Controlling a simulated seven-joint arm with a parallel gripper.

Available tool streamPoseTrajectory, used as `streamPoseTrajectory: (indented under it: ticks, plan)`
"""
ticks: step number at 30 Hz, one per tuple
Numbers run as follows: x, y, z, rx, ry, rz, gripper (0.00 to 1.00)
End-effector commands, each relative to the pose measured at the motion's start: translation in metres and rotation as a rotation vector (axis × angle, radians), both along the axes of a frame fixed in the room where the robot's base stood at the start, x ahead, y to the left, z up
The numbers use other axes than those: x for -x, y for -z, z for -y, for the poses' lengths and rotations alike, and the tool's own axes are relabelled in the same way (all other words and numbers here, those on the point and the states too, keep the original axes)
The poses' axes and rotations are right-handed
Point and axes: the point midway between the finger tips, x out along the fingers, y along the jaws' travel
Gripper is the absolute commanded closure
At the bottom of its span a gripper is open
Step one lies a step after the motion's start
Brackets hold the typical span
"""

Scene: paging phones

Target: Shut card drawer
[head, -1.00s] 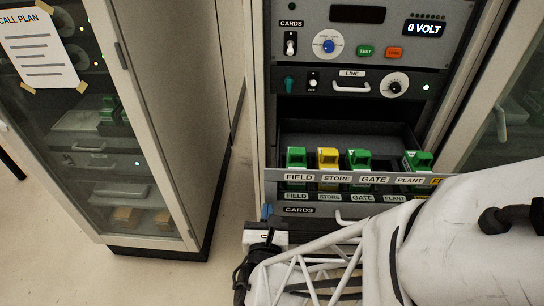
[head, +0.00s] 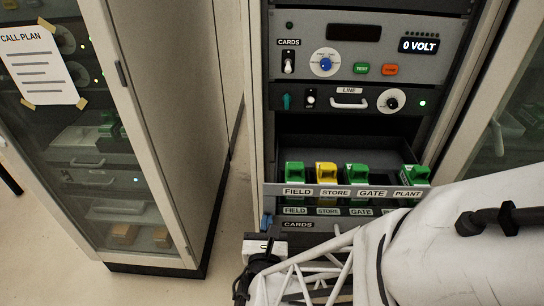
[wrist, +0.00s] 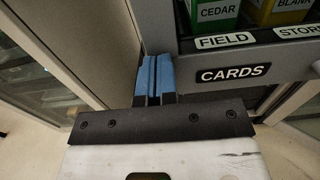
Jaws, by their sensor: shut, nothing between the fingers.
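The card drawer (head: 276,191) stands pulled out of the rack in the head view. It holds green cards and a yellow one (head: 327,172) behind labels reading FIELD, STORE, GATE and PLANT. A lower front plate reads CARDS (head: 298,225). In the wrist view the drawer front (wrist: 290,68) with its CARDS plate is at upper right. My gripper (wrist: 153,75) is shut and empty, its blue fingertips together just left of the drawer front's left end. It also shows in the head view (head: 267,221). Whether it touches the drawer is unclear. My arm hides the drawer's lower right part.
Above the drawer is a LINE panel (head: 349,104) with a white handle, then a panel (head: 370,50) with a knob, buttons and a 0 VOLT display. A glass-door cabinet (head: 160,120) stands at left. The floor (head: 55,235) between is clear.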

Motion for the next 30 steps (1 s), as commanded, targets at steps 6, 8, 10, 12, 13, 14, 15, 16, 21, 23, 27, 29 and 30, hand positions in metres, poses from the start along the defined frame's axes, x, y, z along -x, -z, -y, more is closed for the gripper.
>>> streamPoseTrajectory:
  ticks: [6,8,10,12,13,14,15,16,21,23,27,29,30]
  plan:
    - [-0.019,0.0,0.0,0.001,0.002,-0.001,1.0]
    - [-0.026,0.0,0.0,0.001,0.002,-0.001,1.0]
    - [-0.035,0.0,0.0,0.0,0.002,0.0,1.0]
    - [-0.045,0.0,0.001,0.001,0.003,-0.001,1.0]
    - [-0.049,0.0,0.001,0.001,0.003,-0.001,1.0]
    - [-0.053,0.0,0.0,0.001,0.002,0.0,1.0]
    - [-0.059,0.0,0.001,0.001,0.003,0.0,1.0]
    - [-0.063,0.0,0.001,0.001,0.003,-0.001,1.0]
    - [-0.088,0.0,0.0,0.0,0.001,0.0,1.0]
    - [-0.098,0.0,0.001,0.0,0.003,-0.001,1.0]
    - [-0.121,0.001,0.001,0.001,0.002,-0.001,1.0]
    - [-0.132,0.001,0.0,0.001,0.001,-0.001,1.0]
    - [-0.14,0.001,0.001,0.001,0.003,-0.001,1.0]
